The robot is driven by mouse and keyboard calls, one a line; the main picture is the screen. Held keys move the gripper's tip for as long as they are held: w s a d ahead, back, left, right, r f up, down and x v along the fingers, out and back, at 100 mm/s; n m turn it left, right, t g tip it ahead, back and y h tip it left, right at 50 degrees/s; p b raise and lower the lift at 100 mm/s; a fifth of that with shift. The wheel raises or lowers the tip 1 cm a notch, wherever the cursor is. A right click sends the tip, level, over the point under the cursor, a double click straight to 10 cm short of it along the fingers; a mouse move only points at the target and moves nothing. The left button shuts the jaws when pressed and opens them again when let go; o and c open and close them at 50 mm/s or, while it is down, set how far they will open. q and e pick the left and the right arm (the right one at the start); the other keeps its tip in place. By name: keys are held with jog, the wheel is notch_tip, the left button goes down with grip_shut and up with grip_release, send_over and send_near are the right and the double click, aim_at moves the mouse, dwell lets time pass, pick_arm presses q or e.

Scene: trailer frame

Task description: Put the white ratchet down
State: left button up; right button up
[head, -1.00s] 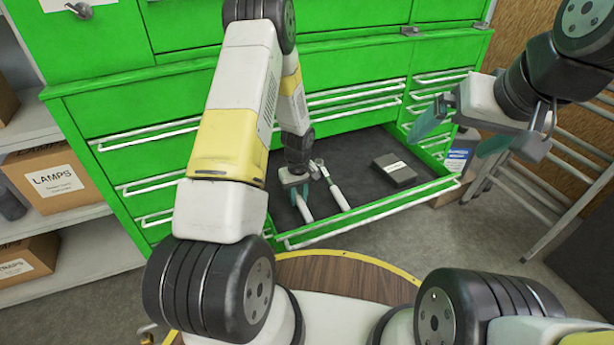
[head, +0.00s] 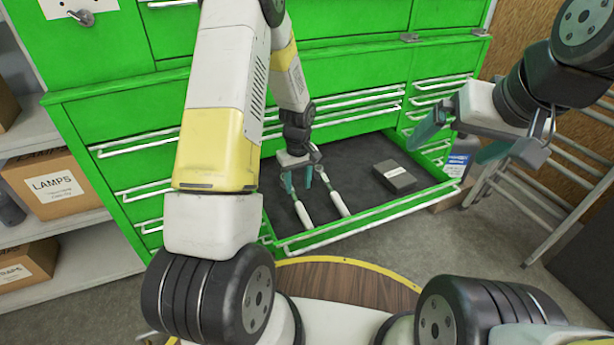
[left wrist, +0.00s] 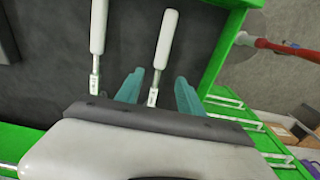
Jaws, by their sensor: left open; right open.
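Two white-handled ratchets lie side by side on the dark liner of the open green drawer (head: 372,222). The left ratchet (head: 304,215) also shows in the left wrist view (left wrist: 165,40), in line with the gap between my fingers. The other ratchet (head: 337,202) lies just to its right and appears left of the fingers in the left wrist view (left wrist: 98,25). My left gripper (head: 298,181) is open and empty, over the heads of the ratchets. My right gripper (head: 458,133) is open and empty, raised beyond the drawer's right end.
A dark box (head: 394,177) with a white label lies in the drawer's right part. Closed green drawers rise behind. A folded metal ladder (head: 560,190) stands right, and shelves with a LAMPS carton (head: 53,183) stand left. The liner between ratchets and box is clear.

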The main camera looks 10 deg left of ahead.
pick_arm(q)
jog(key=s+r+m+t+h, duration=0.15)
jog(key=s+r, duration=0.25)
jog(key=r, duration=0.8)
jog(key=s+r+m+t+y, duration=0.15)
jog(key=s+r, duration=0.25)
jog(key=r, duration=0.8)
jog(key=s+d+r+m+t+h, duration=0.1)
jog(key=s+r+m, duration=0.1)
jog(key=s+r, duration=0.3)
jog(key=s+d+r+m+t+h, duration=0.1)
jog(key=s+r, duration=0.4)
jog(key=s, duration=0.6)
jog(key=shift+m+t, duration=0.4)
jog(key=shift+m, duration=0.3)
pick_arm(e)
jog(key=shift+c, duration=0.4)
